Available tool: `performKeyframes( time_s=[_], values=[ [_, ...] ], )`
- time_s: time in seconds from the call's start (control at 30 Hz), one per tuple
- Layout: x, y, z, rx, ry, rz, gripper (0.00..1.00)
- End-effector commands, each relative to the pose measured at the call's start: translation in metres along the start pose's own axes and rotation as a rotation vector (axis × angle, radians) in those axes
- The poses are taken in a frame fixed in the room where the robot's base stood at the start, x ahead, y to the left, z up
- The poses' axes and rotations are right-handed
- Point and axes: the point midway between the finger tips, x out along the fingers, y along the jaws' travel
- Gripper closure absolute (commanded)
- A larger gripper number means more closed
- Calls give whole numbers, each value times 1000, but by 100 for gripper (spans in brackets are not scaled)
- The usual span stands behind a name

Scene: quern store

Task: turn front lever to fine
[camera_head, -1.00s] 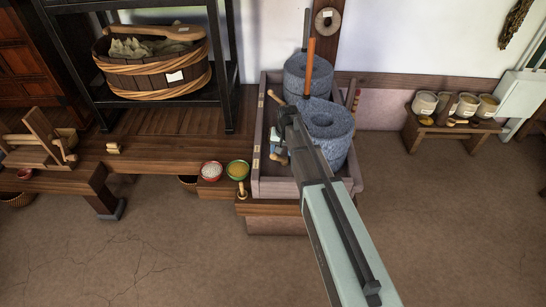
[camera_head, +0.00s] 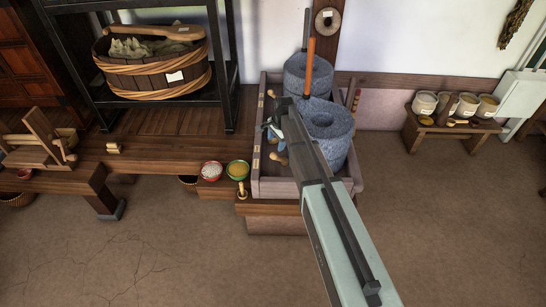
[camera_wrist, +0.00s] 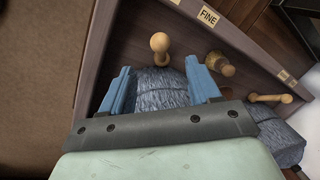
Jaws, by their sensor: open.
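The front quern (camera_head: 328,127), a blue-grey stone mill, stands in a wooden trough (camera_head: 285,188) in the head view. A round-ended wooden knob (camera_head: 279,158), which looks like the front lever, shows at its left side. In the wrist view a wooden knob (camera_wrist: 159,42) stands just beyond and between the fingertips, not gripped. A FINE label (camera_wrist: 208,16) is on the trough rim, up and right of that knob. My gripper (camera_wrist: 158,68) is open with its two blue fingers apart, above the quern's side. It also shows in the head view (camera_head: 268,131), left of the quern.
A second wooden knob (camera_wrist: 219,63) and a peg (camera_wrist: 270,97) lie right of the fingers. The rear quern (camera_head: 303,75) stands behind, with an upright orange-brown handle (camera_head: 310,65) between the mills.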

Motion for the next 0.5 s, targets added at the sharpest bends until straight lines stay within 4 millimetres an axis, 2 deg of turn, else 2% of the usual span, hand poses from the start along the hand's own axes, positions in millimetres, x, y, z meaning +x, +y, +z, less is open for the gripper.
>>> performKeyframes(
  time_s=[0.1, 0.5],
  values=[
    [22, -1, 0, -1, -2, 3, 38],
    [89, -1, 0, -3, -1, 2, 38]
  ],
)
